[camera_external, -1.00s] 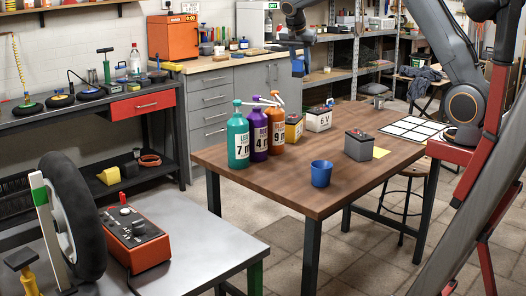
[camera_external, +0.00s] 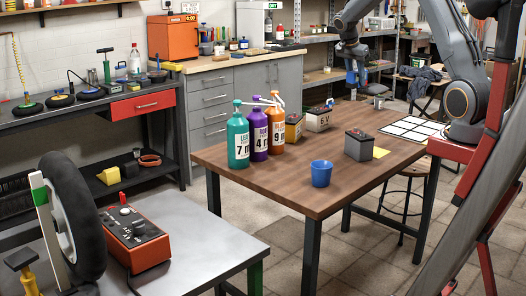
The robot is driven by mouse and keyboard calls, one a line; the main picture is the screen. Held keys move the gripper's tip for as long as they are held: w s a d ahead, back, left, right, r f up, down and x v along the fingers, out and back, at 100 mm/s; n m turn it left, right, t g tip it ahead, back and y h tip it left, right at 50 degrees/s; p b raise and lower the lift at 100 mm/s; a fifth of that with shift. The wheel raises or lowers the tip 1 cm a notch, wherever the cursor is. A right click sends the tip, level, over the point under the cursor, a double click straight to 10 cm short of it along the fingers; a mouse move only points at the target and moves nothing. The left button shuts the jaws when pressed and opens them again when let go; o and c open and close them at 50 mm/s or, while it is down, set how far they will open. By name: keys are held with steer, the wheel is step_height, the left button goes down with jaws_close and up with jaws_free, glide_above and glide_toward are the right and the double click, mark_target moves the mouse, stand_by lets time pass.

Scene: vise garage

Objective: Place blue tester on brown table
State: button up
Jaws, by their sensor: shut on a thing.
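My gripper (camera_external: 354,73) hangs above the far right part of the brown table (camera_external: 250,180). It is shut on the blue tester (camera_external: 353,76), a small blue thing that shows below and between the fingers. The tester is above the tabletop and apart from it. The fingers partly hide it.
The front right tabletop is clear.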

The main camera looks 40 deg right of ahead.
step_height(320, 180, down, 22)
steer(key=p, duration=0.3)
steer(key=shift+f, duration=0.1)
steer(key=shift+f, duration=0.15)
steer(key=o, duration=0.8)
steer(key=shift+c, duration=0.2)
steer(key=o, duration=0.4)
